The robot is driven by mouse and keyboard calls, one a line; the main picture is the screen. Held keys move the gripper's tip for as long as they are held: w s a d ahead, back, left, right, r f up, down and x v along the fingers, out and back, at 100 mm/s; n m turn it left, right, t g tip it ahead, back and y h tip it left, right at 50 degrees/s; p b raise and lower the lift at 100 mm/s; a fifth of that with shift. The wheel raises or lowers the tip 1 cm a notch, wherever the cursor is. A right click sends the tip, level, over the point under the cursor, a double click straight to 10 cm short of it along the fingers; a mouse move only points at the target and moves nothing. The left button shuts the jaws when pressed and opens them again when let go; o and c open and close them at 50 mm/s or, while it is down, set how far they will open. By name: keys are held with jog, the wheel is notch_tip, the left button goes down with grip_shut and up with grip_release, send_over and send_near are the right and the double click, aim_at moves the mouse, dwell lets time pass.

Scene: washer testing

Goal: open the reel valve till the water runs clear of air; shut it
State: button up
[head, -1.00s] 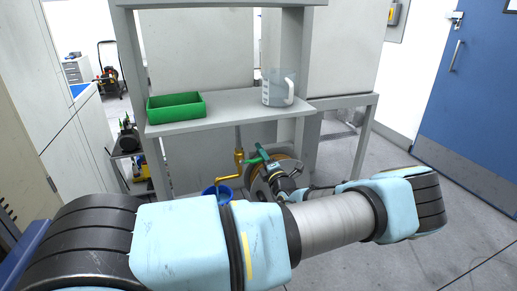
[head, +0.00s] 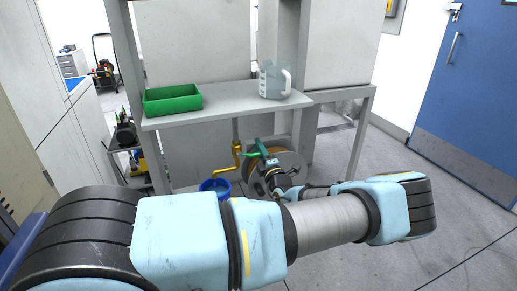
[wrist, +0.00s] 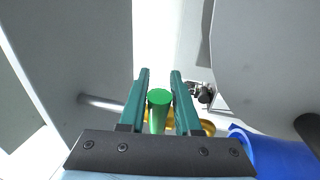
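A brass tap (head: 237,150) with a bent outlet pipe stands in front of the shelf unit, over a blue bucket (head: 208,186). A hose reel (head: 292,163) is just right of it, partly behind my arm. My gripper (head: 256,149) reaches to the tap's top in the head view. In the wrist view my gripper's green fingers (wrist: 160,74) stand on both sides of a green round handle (wrist: 159,98). Whether they press on it I cannot tell. Brass parts (wrist: 206,127) show behind it, and the bucket (wrist: 270,155) is at lower right. Any water is not visible.
A green tray (head: 172,99) and a clear jug (head: 272,82) stand on the grey shelf (head: 222,107) above the tap. A table leg (head: 361,140) is at the right. The floor (head: 400,220) is free at the right, toward a blue door (head: 470,90).

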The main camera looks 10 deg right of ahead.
jog(key=o, duration=0.4)
jog(key=b+v, duration=0.2)
jog(key=v, duration=0.8)
jog(key=shift+s, duration=0.4)
jog(key=shift+f, duration=0.1)
